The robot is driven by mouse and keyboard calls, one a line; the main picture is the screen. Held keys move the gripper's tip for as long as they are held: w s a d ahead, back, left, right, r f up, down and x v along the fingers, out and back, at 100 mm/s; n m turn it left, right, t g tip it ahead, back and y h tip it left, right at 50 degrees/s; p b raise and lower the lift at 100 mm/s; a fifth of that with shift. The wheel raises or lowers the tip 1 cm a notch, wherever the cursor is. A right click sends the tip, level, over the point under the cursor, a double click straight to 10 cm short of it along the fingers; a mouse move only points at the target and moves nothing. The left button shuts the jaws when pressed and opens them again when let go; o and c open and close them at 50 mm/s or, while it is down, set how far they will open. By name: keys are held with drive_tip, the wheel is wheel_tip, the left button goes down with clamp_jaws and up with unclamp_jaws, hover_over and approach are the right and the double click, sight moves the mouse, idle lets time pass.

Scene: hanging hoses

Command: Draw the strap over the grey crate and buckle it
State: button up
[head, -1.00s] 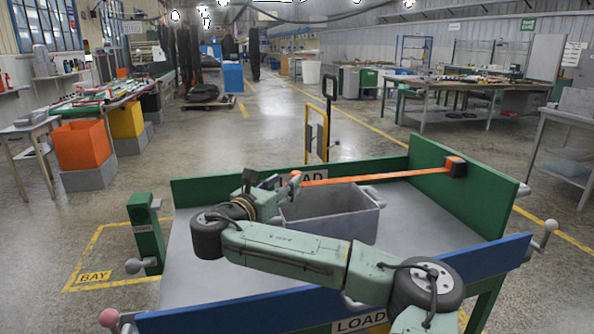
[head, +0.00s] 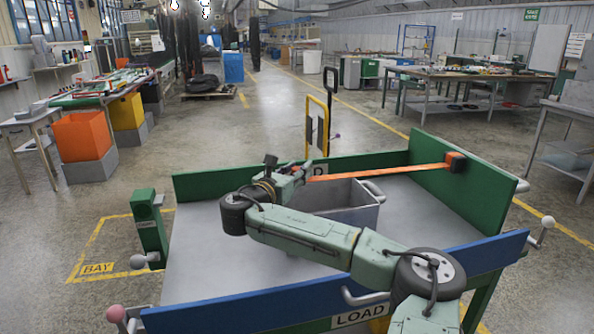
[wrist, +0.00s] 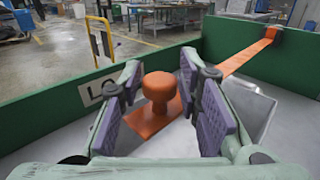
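The grey crate (head: 350,208) stands on the cart bed, right of my gripper. The orange strap (head: 400,171) runs above the crate's back side from a reel (head: 455,162) on the green right wall toward my gripper (head: 300,173). In the wrist view, an orange end tab with a round knob (wrist: 159,88) sits between the two purple-padded fingers. Gaps show on both sides of the knob, so my gripper (wrist: 160,72) looks open around it. The right finger hides where tab and strap join. A green post (head: 150,228), possibly the buckle, stands at the cart's left edge.
The cart bed (head: 195,265) is bare left of the crate. A green back wall (head: 215,183) and blue front rail (head: 240,314) border it. A yellow trolley handle (head: 318,125) stands behind.

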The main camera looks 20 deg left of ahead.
clamp_jaws()
idle(0.7)
